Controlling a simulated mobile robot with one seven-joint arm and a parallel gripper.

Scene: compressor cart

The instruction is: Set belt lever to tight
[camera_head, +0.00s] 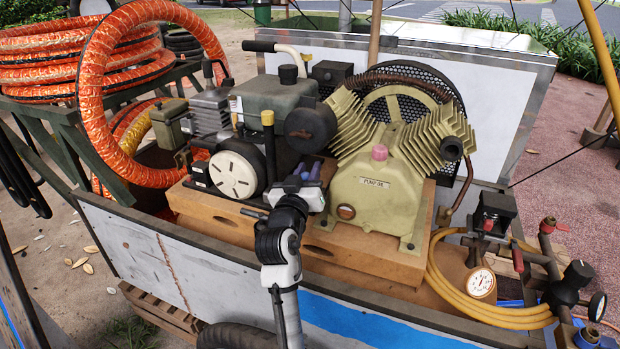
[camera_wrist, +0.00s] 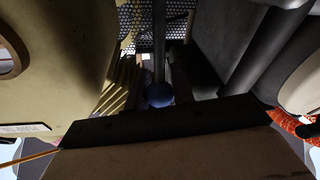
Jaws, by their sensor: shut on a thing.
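The belt lever shows in the wrist view as a thin rod (camera_wrist: 159,45) with a dark blue round knob (camera_wrist: 160,95) at its near end. My gripper (camera_head: 309,174) is between the engine and the pump in the head view, with a small patch of blue at its fingertips. In the wrist view my gripper (camera_wrist: 161,84) is shut on the knob, with dark finger shapes close on both sides. The lever's base and the tight mark are hidden, so I cannot tell its setting.
The olive pump (camera_head: 375,195) stands close on the right of my gripper, and the engine (camera_head: 255,150) on the left. The black mesh belt guard (camera_head: 440,85) is behind. Orange hoses (camera_head: 95,110) lie at far left.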

